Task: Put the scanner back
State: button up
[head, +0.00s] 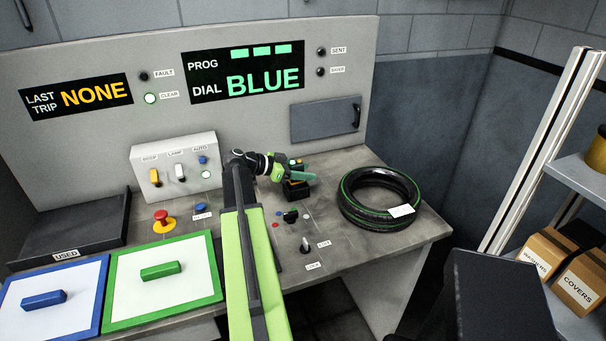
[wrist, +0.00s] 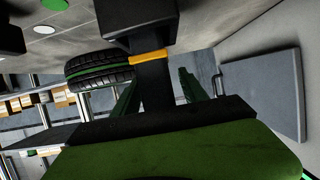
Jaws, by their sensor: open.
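The scanner (head: 295,162) is a dark handheld thing with orange marks, at my gripper on the bench. A dark block (head: 296,190) sits just below it; I cannot tell whether this is its holder. In the wrist view the dark scanner shaft with an orange band (wrist: 149,57) stands between my green fingers. My gripper (head: 291,172) is open around it. I cannot tell whether either finger touches it. The scanner's lower part is partly hidden by my gripper.
A black tyre with a green stripe and white label (head: 358,200) lies right of my gripper. A dial (head: 290,216) and a toggle switch (head: 305,245) stand in front. The switch box (head: 176,168) is to the left. Shelves with boxes (head: 578,282) are at the right.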

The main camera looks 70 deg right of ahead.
jog(key=p+v, duration=0.4)
jog(key=v, duration=0.8)
jog(key=shift+a, duration=0.1)
